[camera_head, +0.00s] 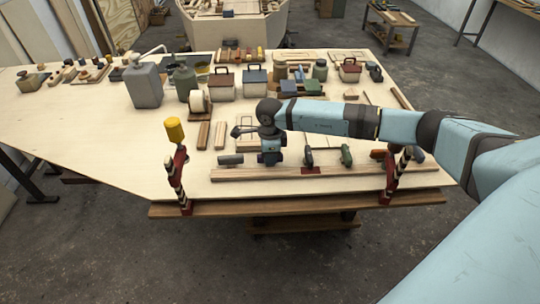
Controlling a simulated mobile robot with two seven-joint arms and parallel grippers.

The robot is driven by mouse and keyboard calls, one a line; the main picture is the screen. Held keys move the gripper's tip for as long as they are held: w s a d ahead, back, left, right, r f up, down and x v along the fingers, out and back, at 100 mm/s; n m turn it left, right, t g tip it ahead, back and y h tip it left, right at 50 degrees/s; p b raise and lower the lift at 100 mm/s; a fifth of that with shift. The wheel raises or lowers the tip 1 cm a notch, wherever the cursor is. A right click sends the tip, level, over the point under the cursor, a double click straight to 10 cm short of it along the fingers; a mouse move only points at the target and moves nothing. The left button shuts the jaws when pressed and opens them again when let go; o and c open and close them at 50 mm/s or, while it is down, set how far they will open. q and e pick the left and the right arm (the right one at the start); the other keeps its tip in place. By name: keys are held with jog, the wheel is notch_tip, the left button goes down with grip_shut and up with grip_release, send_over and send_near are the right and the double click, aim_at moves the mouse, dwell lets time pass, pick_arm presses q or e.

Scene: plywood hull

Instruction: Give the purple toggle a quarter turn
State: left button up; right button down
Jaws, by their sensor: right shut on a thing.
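My right arm reaches in from the right across the table, and its wrist points down. My right gripper (270,159) is low over the front part of the table, just behind the long wooden strip. Its jaws are shut on a small dark thing, which they mostly hide. This thing is where a purple toggle would sit, but its colour and angle cannot be made out. No other purple toggle shows clearly. My left gripper is not in view.
A grey cylinder (231,159) lies just left of the right gripper. A green-ended tool (346,156) lies to its right. Red-and-black clamps with a yellow handle (174,130) stand at the front edge. Boxes and a grey canister (146,86) stand behind.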

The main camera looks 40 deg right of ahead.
jog(key=c, duration=1.1)
grip_release()
jog(key=shift+o, duration=0.3)
jog(key=shift+r, duration=0.15)
notch_tip(320, 180, up, 14)
jog(key=b, duration=0.1)
jog(key=shift+b, duration=0.35)
jog(key=shift+f, duration=0.25)
